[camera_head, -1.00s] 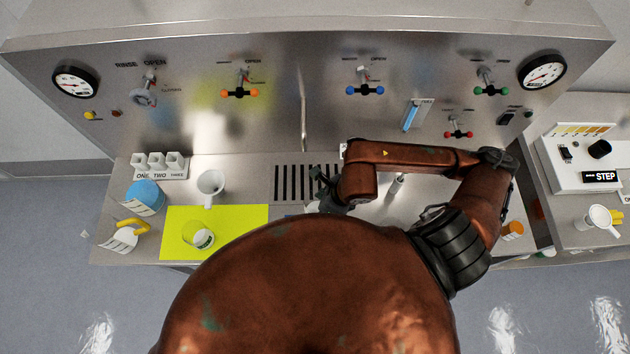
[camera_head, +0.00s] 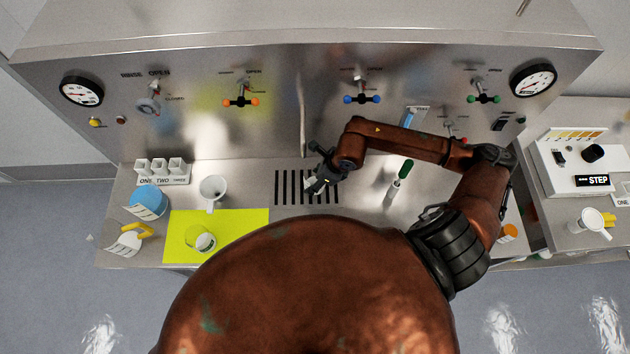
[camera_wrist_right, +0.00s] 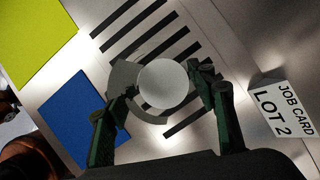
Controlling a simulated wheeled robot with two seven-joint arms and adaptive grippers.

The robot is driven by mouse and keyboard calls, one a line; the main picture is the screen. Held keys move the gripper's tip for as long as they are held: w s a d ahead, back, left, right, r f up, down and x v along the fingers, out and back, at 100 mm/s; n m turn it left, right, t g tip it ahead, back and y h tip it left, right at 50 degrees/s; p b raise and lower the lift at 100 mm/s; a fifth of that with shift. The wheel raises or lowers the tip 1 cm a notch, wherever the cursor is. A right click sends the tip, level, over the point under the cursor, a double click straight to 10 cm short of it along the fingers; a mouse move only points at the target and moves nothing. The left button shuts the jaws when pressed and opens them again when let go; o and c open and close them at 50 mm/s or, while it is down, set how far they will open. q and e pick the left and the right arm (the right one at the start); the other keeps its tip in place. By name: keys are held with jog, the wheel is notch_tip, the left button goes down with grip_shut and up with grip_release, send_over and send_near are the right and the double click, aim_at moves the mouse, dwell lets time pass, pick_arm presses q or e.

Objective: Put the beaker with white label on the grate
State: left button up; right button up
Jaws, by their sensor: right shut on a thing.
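My right gripper (camera_head: 316,180) is over the grate (camera_head: 284,188), a dark slotted panel in the steel worktop. It is shut on a vessel with a round white top (camera_wrist_right: 164,83), which I take to be the beaker. In the right wrist view the vessel sits between the two fingers (camera_wrist_right: 165,100), with the grate's slots behind it. In the head view only a small pale part of it shows beside the fingers. I cannot tell whether its bottom touches the grate, and its label is not readable. My left gripper is not in view.
A yellow mat (camera_head: 250,223) with a glass beaker (camera_head: 204,241) lies left of the grate. A white mug (camera_head: 212,189) stands behind the mat. A blue mat (camera_wrist_right: 75,115) and a LOT 2 job card (camera_wrist_right: 281,108) flank the grate. A green-topped rod (camera_head: 404,169) stands to the right.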

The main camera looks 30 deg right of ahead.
jog(key=shift+w+d+f+p, duration=0.15)
jog(key=shift+f+p, duration=0.4)
jog(key=shift+f, duration=0.95)
jog(key=o, duration=1.2)
jog(key=shift+c, duration=0.2)
jog(key=b+v, duration=0.2)
jog(key=v, duration=1)
jog(key=shift+b, duration=0.3)
